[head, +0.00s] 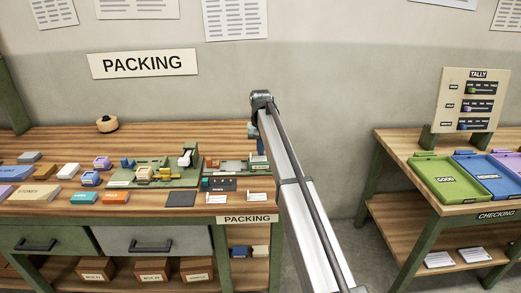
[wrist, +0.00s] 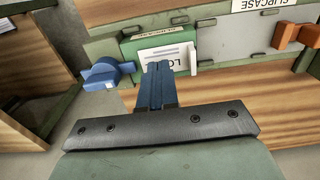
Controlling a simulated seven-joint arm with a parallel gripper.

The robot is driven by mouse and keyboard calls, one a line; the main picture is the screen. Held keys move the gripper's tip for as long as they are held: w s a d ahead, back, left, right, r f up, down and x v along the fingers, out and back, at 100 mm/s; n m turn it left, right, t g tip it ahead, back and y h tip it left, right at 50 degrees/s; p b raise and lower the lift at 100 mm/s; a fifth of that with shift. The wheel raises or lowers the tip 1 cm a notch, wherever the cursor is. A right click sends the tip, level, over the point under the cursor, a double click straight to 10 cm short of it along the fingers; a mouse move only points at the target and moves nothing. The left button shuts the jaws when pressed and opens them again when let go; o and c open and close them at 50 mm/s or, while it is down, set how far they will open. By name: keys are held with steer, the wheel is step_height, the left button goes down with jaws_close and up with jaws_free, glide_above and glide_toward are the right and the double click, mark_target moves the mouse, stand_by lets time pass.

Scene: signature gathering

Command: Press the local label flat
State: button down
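The local label (wrist: 160,54) is a white card with dark letters, of which "LO" shows in the wrist view. It lies on a green block (wrist: 130,46). My gripper (wrist: 158,68) has its blue fingers together, with no object visible between them. In the head view my arm hides most of this spot at the packing bench's right end.
A blue knob-like part (wrist: 103,73) sits just left of the green block, and a white upright piece (wrist: 193,61) just right. A grey slipcase tray (wrist: 235,47) and an orange part (wrist: 287,36) lie further right. The packing bench (head: 60,143) carries several blocks and fixtures.

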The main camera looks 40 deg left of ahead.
mark_target(261, 159)
steer(key=shift+f, duration=0.85)
stand_by(1.0)
steer(key=shift+r, duration=0.1)
step_height(261, 159, up, 9)
stand_by(1.2)
stand_by(0.4)
